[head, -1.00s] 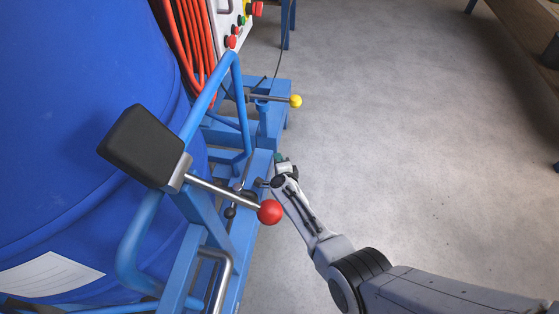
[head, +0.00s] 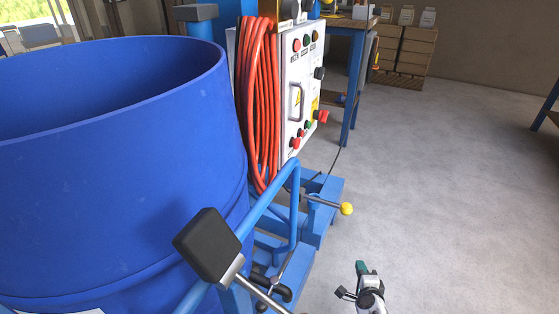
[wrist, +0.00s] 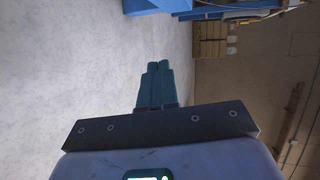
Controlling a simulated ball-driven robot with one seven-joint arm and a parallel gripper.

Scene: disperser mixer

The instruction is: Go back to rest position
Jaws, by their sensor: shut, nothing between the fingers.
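My gripper (head: 361,268) is at the bottom of the head view, over the bare floor to the right of the blue machine frame. Its teal fingers (wrist: 155,85) also show in the wrist view, side by side and shut, with nothing between them. My gripper is apart from the frame and from the yellow-knobbed lever (head: 346,208), which is above and left of it in the head view. The black pad (head: 207,245) on a metal lever is to its left. Most of my arm is out of view.
A big open blue drum (head: 110,170) fills the left. Behind it stand a white control box (head: 298,90) with buttons and a coiled orange hose (head: 259,110). A blue-legged table (head: 350,80) and wooden crates (head: 405,55) are at the back. The floor (head: 440,190) to the right is clear.

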